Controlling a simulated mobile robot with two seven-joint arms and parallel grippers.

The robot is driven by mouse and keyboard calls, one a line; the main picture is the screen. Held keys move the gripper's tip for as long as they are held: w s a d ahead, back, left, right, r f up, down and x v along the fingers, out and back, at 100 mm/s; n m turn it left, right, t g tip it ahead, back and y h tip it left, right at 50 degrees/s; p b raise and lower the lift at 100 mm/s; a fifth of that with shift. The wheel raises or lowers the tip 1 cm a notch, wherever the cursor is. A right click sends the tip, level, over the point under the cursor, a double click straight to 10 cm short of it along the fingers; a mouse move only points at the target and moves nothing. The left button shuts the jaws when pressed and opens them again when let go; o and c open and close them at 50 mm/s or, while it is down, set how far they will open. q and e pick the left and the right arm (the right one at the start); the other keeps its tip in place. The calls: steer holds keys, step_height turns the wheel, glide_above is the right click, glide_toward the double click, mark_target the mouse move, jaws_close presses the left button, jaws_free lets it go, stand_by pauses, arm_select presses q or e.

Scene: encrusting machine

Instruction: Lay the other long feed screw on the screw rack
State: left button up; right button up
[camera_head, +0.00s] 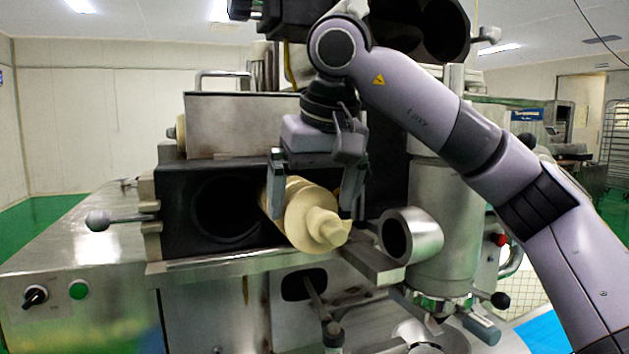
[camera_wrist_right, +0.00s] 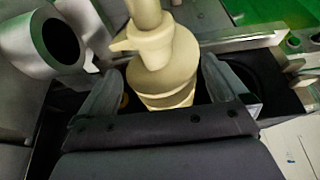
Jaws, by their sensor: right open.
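A cream long feed screw (camera_head: 303,217) sticks out of the right side of the machine's dark housing, its narrow stepped end pointing toward me. My right gripper (camera_head: 313,205) reaches down from above, open, with one finger on each side of the screw. In the right wrist view the screw (camera_wrist_right: 168,62) lies between the spread fingers of my right gripper (camera_wrist_right: 160,80). I cannot tell if either finger touches it. The screw's rear is hidden inside the housing. My left gripper is out of view. I cannot make out the screw rack.
An empty round bore (camera_head: 226,208) opens to the left of the screw. A lever with a ball knob (camera_head: 98,220) sticks out at the housing's left. A hollow metal cylinder (camera_head: 411,236) stands close on the right. The steel top (camera_head: 75,232) at left is mostly clear.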

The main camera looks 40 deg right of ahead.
steer(key=shift+x, duration=1.1)
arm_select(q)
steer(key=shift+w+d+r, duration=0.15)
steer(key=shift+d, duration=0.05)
arm_select(e)
steer(key=shift+w+f, duration=0.2)
steer(key=shift+f, duration=0.15)
